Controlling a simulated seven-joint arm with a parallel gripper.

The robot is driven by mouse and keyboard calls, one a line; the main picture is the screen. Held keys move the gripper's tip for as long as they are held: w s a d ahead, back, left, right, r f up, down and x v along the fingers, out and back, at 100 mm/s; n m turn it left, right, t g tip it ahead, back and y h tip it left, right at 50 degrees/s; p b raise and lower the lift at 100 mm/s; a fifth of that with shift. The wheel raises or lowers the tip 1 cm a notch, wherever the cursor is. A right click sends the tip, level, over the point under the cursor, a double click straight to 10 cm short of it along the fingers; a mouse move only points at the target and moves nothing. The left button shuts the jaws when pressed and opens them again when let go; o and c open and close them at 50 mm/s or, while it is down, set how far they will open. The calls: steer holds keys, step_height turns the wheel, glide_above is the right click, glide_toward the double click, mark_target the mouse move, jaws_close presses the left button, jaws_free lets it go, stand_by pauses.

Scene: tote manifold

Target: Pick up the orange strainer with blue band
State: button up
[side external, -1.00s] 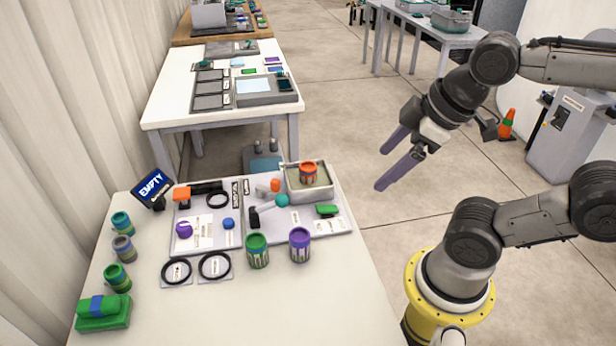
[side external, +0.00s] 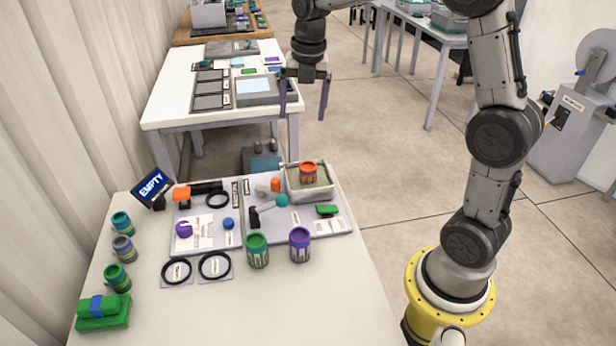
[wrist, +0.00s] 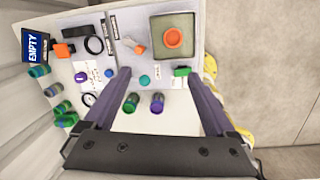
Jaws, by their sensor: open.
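A round orange vessel (side external: 308,173) stands upright in a shallow grey tray (side external: 326,193) at the back right of the near table. It shows from above in the wrist view (wrist: 173,38), where its opening looks orange inside. It is the likeliest strainer, but I cannot make out a blue band on it. My gripper (side external: 303,112) points down with its two purple fingers wide apart and empty. It hangs high, clear of the table. In the wrist view, the space between the fingertips (wrist: 158,74) lies nearer than the orange vessel, which is untouched.
Green (side external: 257,251) and purple (side external: 300,245) containers stand in front of the boards. Several containers line the left edge. The table's front is clear.

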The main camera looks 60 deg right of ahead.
steer(key=w+d+f+g, duration=0.1)
steer(key=d+f+g, duration=0.15)
steer(key=f, duration=0.45)
glide_above(308, 166)
steer(key=shift+m+t, duration=0.4)
steer(key=shift+t, duration=0.05)
step_height(308, 166, down, 7)
steer(key=shift+r, duration=0.1)
steer(key=shift+f, duration=3.15)
steer(key=shift+c, duration=0.2)
jaws_close()
steer(key=shift+r, duration=0.1)
